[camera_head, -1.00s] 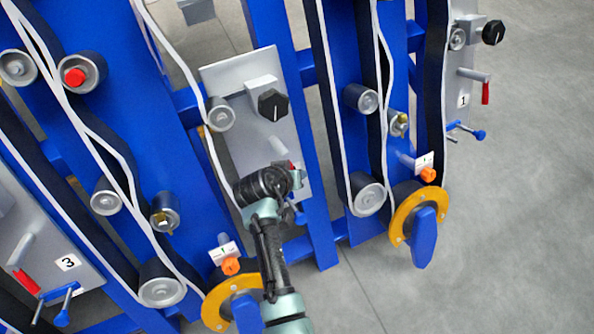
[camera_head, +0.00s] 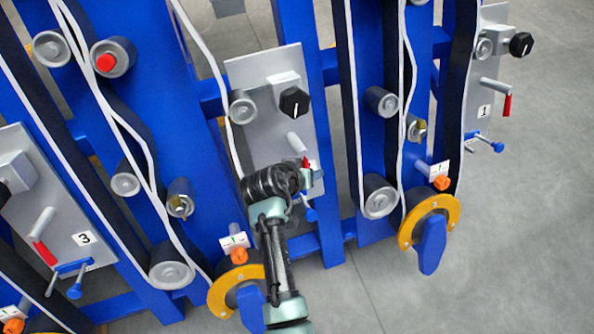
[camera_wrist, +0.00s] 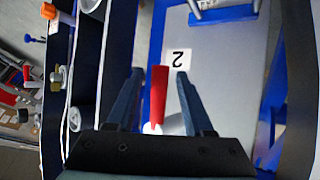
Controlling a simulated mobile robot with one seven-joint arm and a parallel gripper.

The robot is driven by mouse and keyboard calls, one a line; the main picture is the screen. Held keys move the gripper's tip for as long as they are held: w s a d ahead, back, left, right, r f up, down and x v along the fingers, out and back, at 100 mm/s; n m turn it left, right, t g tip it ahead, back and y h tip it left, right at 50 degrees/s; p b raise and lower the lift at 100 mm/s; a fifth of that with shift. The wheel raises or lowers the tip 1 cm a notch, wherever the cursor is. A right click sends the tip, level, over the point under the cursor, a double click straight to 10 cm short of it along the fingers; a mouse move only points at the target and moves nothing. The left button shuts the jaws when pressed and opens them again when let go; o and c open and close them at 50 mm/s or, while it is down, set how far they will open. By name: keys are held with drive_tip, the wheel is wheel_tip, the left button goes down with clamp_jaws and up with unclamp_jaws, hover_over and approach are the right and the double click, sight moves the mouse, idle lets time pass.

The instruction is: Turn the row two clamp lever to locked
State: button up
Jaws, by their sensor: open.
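The row two clamp lever has a red handle (camera_head: 305,162) on a pale grey post (camera_head: 297,143), low on the middle grey plate (camera_head: 262,140). In the wrist view the red handle (camera_wrist: 158,95) lies between my two dark fingers, pointing up the picture. The label "2" (camera_wrist: 179,59) shows upside down on the plate beside it. My gripper (camera_wrist: 159,78) is open, with a gap visible on both sides of the handle. In the head view my gripper (camera_head: 313,180) is at the plate's lower part and partly hides the lever.
A black knob (camera_head: 294,102) sits above the lever and a blue T-handle (camera_head: 309,212) below it. Blue frame posts (camera_head: 318,120) flank the plate. Plates marked 3 (camera_head: 82,238) and 1 (camera_head: 486,112) have similar red levers. Grey floor (camera_head: 540,240) is open at right.

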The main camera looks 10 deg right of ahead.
drive_tip(key=p+v, duration=0.3)
drive_tip(key=v, duration=0.7)
drive_tip(key=w+a+r+t+y, duration=0.1)
drive_tip(key=w+r+t, duration=0.25)
drive_tip(key=r, duration=0.75)
drive_tip(key=w+a+r+t+y, duration=0.1)
drive_tip(key=w+r+t, duration=0.25)
drive_tip(key=r, duration=0.65)
drive_tip(key=w+a+r+t+y, duration=0.1)
drive_tip(key=w+r+t, duration=0.3)
drive_tip(key=r, duration=0.7)
drive_tip(key=s+r+n+t+y, duration=0.1)
drive_tip(key=s+r+t, duration=0.15)
drive_tip(key=r, duration=0.75)
drive_tip(key=s+r+n+t, duration=0.1)
drive_tip(key=s+r+t, duration=0.15)
drive_tip(key=r, duration=0.85)
drive_tip(key=s+r+t+y, duration=0.1)
drive_tip(key=s+r+t, duration=0.5)
drive_tip(key=s+r, duration=0.6)
wheel_tip(320, 180, up, 24)
drive_tip(key=w+p, duration=0.1)
drive_tip(key=p, duration=2.2)
drive_tip(key=shift+a+f+n, duration=0.2)
drive_tip(key=shift+a+n, duration=0.1)
drive_tip(key=shift+a, duration=0.1)
drive_tip(key=shift+w, duration=0.1)
